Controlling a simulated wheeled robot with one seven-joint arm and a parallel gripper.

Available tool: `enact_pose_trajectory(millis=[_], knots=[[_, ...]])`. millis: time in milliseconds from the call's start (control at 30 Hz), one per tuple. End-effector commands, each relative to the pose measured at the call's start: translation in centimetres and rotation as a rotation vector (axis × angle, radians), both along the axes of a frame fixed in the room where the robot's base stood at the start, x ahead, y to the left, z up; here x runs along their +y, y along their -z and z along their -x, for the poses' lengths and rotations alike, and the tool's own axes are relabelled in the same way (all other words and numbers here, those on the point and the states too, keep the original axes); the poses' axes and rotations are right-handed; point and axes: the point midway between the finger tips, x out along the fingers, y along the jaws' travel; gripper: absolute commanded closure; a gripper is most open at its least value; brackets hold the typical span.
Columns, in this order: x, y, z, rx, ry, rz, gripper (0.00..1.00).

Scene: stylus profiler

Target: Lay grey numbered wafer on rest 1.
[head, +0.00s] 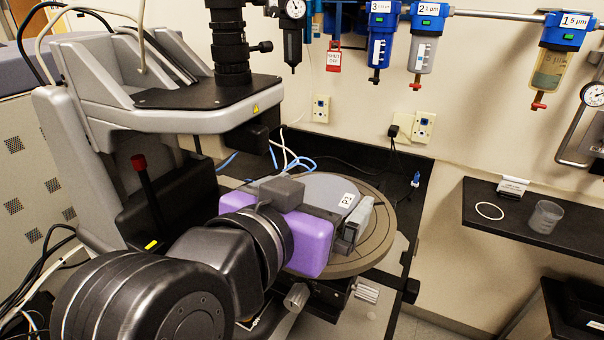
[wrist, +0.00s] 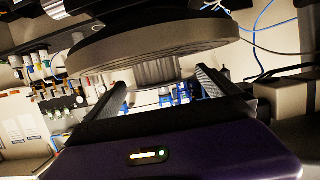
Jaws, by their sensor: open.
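A flat grey wafer (head: 325,188) with a small white label lies on the round brown stage (head: 376,254) of the profiler. I cannot tell which thing is rest 1.
A black shelf (head: 470,225) at right holds a thin white ring (head: 490,211), a small card holder (head: 513,187) and a clear beaker (head: 545,217). The microscope column (head: 230,50) and its arm stand over the stage's left side. Blue filters (head: 381,38) hang on the wall.

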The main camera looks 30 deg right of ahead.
Motion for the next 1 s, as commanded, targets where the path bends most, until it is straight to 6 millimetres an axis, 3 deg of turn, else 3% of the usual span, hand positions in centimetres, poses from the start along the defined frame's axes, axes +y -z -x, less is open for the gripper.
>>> enact_pose_trajectory(millis=[133,367,400,633,1000], knots=[[-1.04,0.35,-0.78,0.001,0.000,0.001,0.00],[-1.18,0.58,-0.93,0.000,-0.002,0.000,0.00],[-1.18,0.58,-0.92,0.000,-0.001,0.000,0.02],[-1.17,0.56,-0.91,0.000,-0.001,-0.001,0.47],[-1.15,0.21,-0.92,0.000,-0.001,-0.002,0.50]])
